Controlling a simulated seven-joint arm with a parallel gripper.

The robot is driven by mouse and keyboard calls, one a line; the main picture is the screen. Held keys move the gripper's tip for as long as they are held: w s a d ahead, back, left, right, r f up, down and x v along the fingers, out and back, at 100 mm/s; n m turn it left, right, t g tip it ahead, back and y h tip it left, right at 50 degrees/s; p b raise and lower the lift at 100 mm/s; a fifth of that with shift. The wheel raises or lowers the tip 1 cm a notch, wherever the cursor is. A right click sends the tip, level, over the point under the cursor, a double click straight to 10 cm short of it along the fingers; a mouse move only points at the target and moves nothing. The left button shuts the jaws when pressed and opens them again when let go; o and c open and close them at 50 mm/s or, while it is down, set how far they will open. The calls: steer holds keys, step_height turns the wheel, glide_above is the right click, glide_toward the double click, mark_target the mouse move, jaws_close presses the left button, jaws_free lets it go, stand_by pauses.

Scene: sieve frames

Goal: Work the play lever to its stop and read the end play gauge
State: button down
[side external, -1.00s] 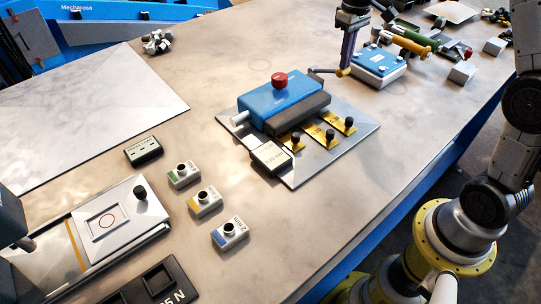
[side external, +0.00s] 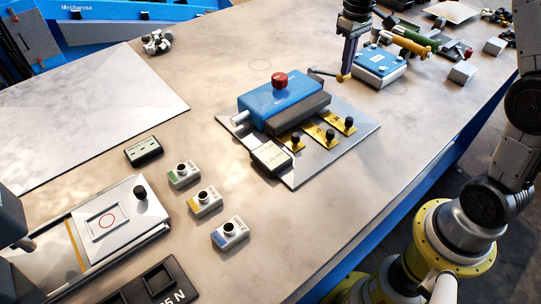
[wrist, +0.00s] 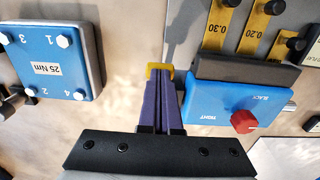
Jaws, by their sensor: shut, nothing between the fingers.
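The blue fixture block (side external: 270,101) with a red knob (side external: 280,80) sits on a grey plate. In the wrist view the block (wrist: 215,103) reads TIGHT and SLACK beside the red knob (wrist: 244,121). The play lever (side external: 320,72), a thin dark rod, sticks out from the block's far right end. My gripper (side external: 342,78) is shut, its yellow fingertips at the lever's outer end; whether they touch is unclear. In the wrist view my gripper (wrist: 160,71) hides most of the lever. The end play gauge (side external: 270,156) stands at the plate's front left; its reading is too small.
Gold gauge strips (side external: 319,133) with black knobs lie before the block. A blue torque block (side external: 379,62) marked 25 Nm stands close right of my gripper. Small labelled blocks (side external: 205,203) and a pad fixture (side external: 105,222) are at left. The front right table is clear.

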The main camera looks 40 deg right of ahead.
steer(key=shift+s+f, duration=0.2)
steer(key=shift+f, duration=0.5)
steer(key=shift+s+f, duration=0.1)
steer(key=shift+f, duration=0.25)
stand_by(0.4)
